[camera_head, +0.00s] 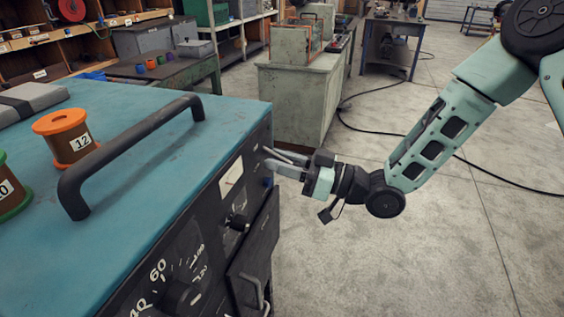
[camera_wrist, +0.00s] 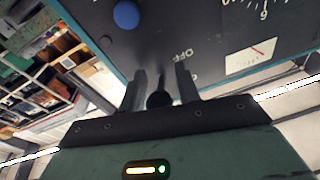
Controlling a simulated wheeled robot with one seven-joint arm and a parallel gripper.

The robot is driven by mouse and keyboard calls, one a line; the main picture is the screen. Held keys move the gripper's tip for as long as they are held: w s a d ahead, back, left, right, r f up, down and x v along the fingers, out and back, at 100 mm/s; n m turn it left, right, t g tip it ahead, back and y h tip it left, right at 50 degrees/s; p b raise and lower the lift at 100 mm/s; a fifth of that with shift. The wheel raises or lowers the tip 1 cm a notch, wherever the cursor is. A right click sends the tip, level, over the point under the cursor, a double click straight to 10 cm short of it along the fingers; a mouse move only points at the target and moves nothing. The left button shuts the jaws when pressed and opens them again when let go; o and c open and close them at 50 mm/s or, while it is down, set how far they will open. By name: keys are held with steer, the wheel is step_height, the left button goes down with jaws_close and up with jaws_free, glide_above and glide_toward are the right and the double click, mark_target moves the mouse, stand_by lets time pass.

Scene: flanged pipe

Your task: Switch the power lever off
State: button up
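My gripper (camera_head: 270,160) is at the front panel of the blue-topped power cabinet (camera_head: 150,125), near its far end. In the wrist view my gripper (camera_wrist: 161,72) has its two dark fingers apart, pointing at the panel. A dark lever with a rounded end (camera_wrist: 160,99) stands between the fingers. Any contact with them is hard to tell. An OFF label (camera_wrist: 184,54) is on the panel just beyond the right finger. The lever is hidden behind my gripper in the head view.
A black handle (camera_head: 130,150) and an orange spool (camera_head: 66,138) are on the cabinet top. A metal cabinet (camera_head: 295,95) stands behind. Open floor (camera_head: 400,250) lies right.

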steer(key=shift+o, duration=0.2)
steer(key=b+v, duration=0.3)
steer(key=v, duration=1.4)
steer(key=shift+d, duration=0.25)
steer(key=w+a+f+h, duration=0.2)
steer(key=a+f+h, duration=0.25)
steer(key=h, duration=0.35)
steer(key=s+r+m+g+h+p, duration=0.1)
steer(key=s+h, duration=0.4)
steer(key=s, duration=0.6)
steer(key=s+d+r+m+g+h, duration=0.1)
steer(key=s+r+m+g+h, duration=0.3)
steer(key=s, duration=0.7)
steer(key=shift+d+r+g+h+p, duration=0.35)
steer(key=shift+r+h, duration=0.35)
steer(key=shift+r, duration=0.25)
